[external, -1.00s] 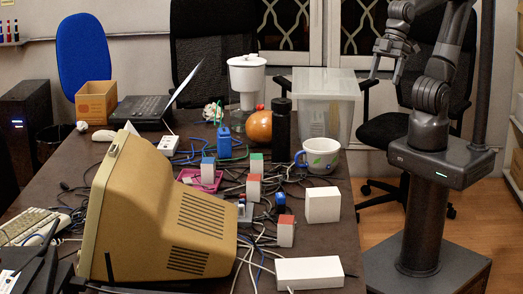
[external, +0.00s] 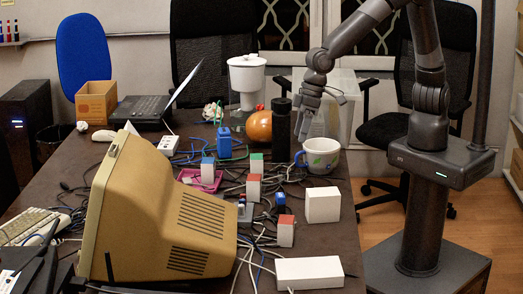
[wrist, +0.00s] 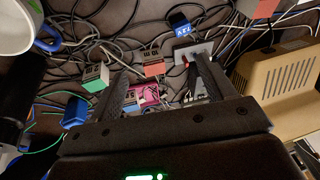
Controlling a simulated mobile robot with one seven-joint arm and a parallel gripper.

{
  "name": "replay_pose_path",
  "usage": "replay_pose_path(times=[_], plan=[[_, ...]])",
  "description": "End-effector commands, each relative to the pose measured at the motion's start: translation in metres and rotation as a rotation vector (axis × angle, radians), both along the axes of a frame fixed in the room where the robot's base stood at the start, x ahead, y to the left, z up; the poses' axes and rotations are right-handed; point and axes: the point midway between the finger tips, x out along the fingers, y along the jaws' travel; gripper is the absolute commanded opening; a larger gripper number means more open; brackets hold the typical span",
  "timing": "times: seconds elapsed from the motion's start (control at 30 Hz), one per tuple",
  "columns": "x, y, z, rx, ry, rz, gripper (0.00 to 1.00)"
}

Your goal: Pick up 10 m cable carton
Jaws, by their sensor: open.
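My gripper (external: 322,119) is open and empty, above the table's far right part, over the mug. In the wrist view my fingers (wrist: 165,85) point toward a red-topped carton (wrist: 151,65), with a green-topped carton (wrist: 95,78) left of them, all apart from the fingers.
A white mug (external: 321,155), black bottle (external: 281,130) and orange round object (external: 259,126) stand near my gripper. A beige monitor (external: 160,215) fills the near left. White boxes (external: 322,206) lie on the right edge. Loose cables cover the middle; little table is clear.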

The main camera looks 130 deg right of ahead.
Motion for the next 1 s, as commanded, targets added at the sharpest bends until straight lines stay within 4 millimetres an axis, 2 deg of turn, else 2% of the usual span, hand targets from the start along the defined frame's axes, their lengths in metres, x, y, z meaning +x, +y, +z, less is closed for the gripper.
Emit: replay_pose_path(times=[0.03,0.2,0.37,0.57,0.8,1.0], plan=[[0.010,-0.007,-0.014,-0.023,0.012,-0.025,0.75],[0.038,-0.034,-0.049,-0.099,0.020,-0.103,0.75],[0.056,-0.052,-0.070,-0.163,0.018,-0.148,0.75],[0.065,-0.062,-0.082,-0.197,0.013,-0.169,0.75],[0.074,-0.073,-0.115,-0.197,0.015,-0.171,0.75],[0.080,-0.077,-0.131,-0.197,0.013,-0.169,0.75]])
